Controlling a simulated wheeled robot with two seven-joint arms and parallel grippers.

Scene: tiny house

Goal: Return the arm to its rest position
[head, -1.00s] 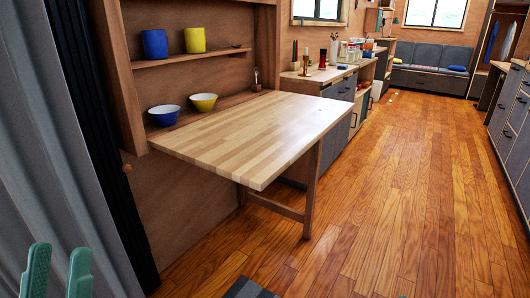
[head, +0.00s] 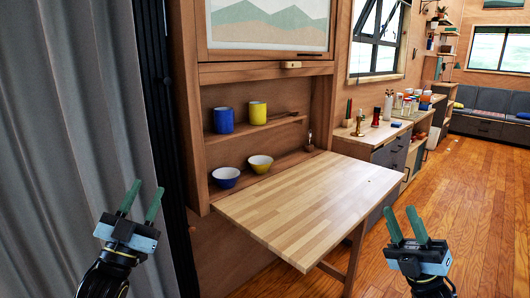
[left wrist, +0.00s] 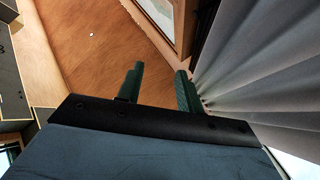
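My left gripper (head: 141,201) is raised at the lower left of the head view, in front of the grey curtain. Its two green fingers are apart with nothing between them. The left wrist view also shows its empty fingers (left wrist: 158,85). My right gripper (head: 403,222) is raised at the lower right of the head view, over the wooden floor and to the right of the table. Its green fingers are apart and empty. Neither gripper touches anything in the head view.
A fold-down wooden table (head: 285,215) stands between my grippers. Shelves behind it hold a blue cup (head: 223,121), a yellow cup (head: 257,113), a blue bowl (head: 225,177) and a yellow bowl (head: 260,164). The grey curtain (head: 75,110) hangs at the left. Open floor (head: 470,215) lies at the right.

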